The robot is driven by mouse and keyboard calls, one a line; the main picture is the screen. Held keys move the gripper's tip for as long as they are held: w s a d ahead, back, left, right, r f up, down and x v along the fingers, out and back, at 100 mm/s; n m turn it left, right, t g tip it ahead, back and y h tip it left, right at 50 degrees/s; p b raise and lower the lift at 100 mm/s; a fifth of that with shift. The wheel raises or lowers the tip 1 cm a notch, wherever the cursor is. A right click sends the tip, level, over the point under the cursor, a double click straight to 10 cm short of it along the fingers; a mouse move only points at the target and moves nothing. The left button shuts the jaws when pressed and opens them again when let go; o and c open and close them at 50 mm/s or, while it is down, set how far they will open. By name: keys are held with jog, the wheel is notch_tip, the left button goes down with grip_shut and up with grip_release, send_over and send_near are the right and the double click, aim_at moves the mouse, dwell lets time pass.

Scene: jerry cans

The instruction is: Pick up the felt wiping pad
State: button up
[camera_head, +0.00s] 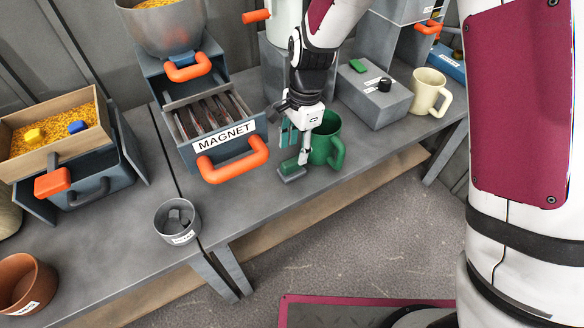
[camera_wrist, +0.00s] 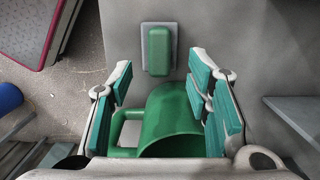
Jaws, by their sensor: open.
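The felt wiping pad, a grey base with a green grip on top, lies on the bench near its front edge in the head view (camera_head: 291,170). It shows whole in the wrist view (camera_wrist: 158,50), at the top centre, beyond the fingertips. My gripper (camera_head: 297,150) is open and points down above the bench, close to the pad. In the wrist view my gripper's teal-padded fingers (camera_wrist: 162,75) are apart with nothing held between them. Whether a finger touches the pad cannot be told.
A green mug (camera_head: 325,140) stands right beside my gripper and appears below the fingers in the wrist view (camera_wrist: 172,115). A magnet drawer with an orange handle (camera_head: 233,160) is to the left. A grey box (camera_head: 372,98) and cream mug (camera_head: 428,92) are to the right.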

aim_at(292, 161)
jog(key=f, duration=0.1)
jog(key=f+b, duration=0.1)
jog(key=f, duration=0.1)
jog(key=a+f, duration=0.1)
jog(key=f, duration=0.1)
jog(key=shift+s, duration=0.4)
jog(key=shift+c, duration=0.2)
grip_shut()
